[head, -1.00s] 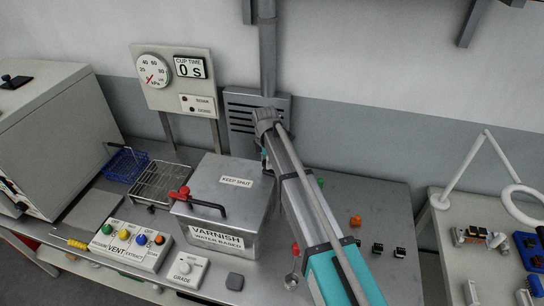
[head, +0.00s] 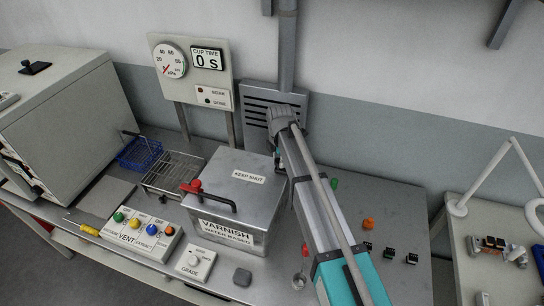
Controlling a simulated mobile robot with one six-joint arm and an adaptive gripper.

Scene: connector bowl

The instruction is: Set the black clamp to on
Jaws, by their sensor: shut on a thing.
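A black bent bar (head: 222,199) with a red part (head: 191,186) at its left end lies across the front edge of the lid of the grey varnish tank (head: 238,213). It looks like the black clamp, though no on or off mark on it can be read. The lid, labelled KEEP SHUT, sits closed on the tank. My arm (head: 322,215) rises along the tank's right side to a grey joint near the wall vent. My gripper is not visible; what it holds cannot be seen.
A vent switch box (head: 140,233) and a GRADE dial (head: 195,262) stand in front. A wire rack (head: 173,174) and blue basket (head: 139,154) are left of the tank. Small black parts (head: 388,254) and an orange piece (head: 368,223) lie right of my arm.

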